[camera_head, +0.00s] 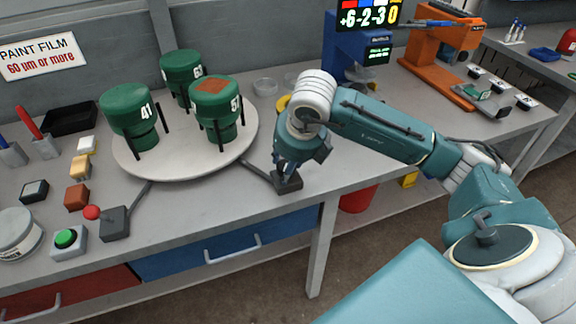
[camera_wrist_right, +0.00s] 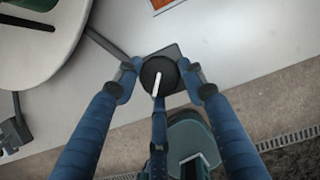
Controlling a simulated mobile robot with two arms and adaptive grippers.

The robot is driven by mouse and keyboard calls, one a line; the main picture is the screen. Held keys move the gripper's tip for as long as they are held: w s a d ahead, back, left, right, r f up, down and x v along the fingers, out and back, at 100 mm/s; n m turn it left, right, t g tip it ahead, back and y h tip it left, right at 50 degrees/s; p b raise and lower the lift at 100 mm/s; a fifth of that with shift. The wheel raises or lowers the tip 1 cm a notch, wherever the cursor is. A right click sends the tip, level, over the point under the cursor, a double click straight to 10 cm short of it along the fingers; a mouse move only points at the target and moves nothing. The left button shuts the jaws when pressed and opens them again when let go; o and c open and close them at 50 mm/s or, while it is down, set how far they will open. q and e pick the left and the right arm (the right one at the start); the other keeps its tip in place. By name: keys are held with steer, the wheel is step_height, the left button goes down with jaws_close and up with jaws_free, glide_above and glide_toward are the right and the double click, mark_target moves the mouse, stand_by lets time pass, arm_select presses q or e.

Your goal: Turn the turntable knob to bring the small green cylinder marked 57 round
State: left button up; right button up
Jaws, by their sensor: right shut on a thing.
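The white round turntable (camera_head: 185,164) stands on the bench in the head view and carries three green cylinders. The cylinder marked 57 (camera_head: 228,108) is at its right front, with a brown-red patch on its top. The cylinder marked 41 (camera_head: 127,103) is at the left, and another (camera_head: 181,66) is at the back, its number partly hidden. My right gripper (camera_head: 286,178) reaches down right of the turntable. In the right wrist view its fingers (camera_wrist_right: 160,79) close around the round black knob (camera_wrist_right: 152,72), which has a white mark. My left gripper is not in view.
A red-ball lever (camera_head: 92,212) and a green push button (camera_head: 66,238) are at the front left. A blue device (camera_head: 345,50) with a display and an orange device (camera_head: 436,50) stand at the back right. Bare bench lies right of the knob.

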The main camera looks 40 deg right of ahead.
steer(key=shift+w+r+m+h+b, duration=0.2)
steer(key=shift+m+h+b, duration=0.2)
steer(key=shift+m, duration=0.55)
steer(key=shift+w+r+m+h+b, duration=0.15)
steer(key=shift+m+h+b, duration=0.2)
steer(key=shift+m, duration=0.6)
stand_by(4.1)
steer(key=o, duration=1.2)
steer(key=shift+c, duration=0.2)
steer(key=shift+f, duration=0.2)
steer(key=shift+s, duration=0.1)
steer(key=v, duration=1.2)
steer(key=shift+w+d, duration=0.1)
steer(key=shift+w, duration=0.15)
